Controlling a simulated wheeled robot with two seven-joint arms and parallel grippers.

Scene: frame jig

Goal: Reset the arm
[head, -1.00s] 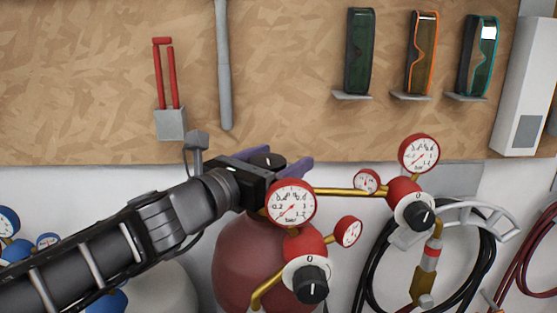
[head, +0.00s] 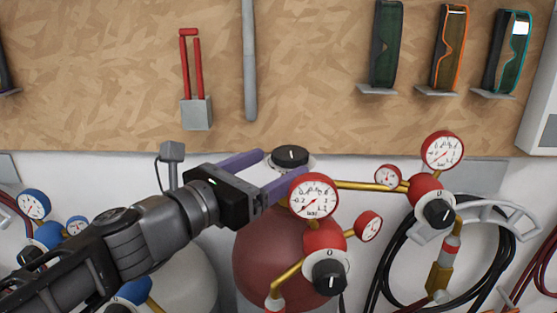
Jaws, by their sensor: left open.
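My left gripper (head: 268,172) comes in from the left in the head view, its two purple fingers spread apart and pointing right. It is open and nothing shows between the fingers. A black knob (head: 290,157) on top of the dark red gas cylinder (head: 275,255) sits just beyond the fingertips. The near finger's tip is partly hidden behind a red pressure gauge (head: 313,197). My right gripper is not in view.
Regulator knobs (head: 330,278) and a second red regulator (head: 428,192) stand to the right, joined by a brass pipe. A black hose (head: 385,265) hangs coiled at right. Blue gauges (head: 33,205) are at left.

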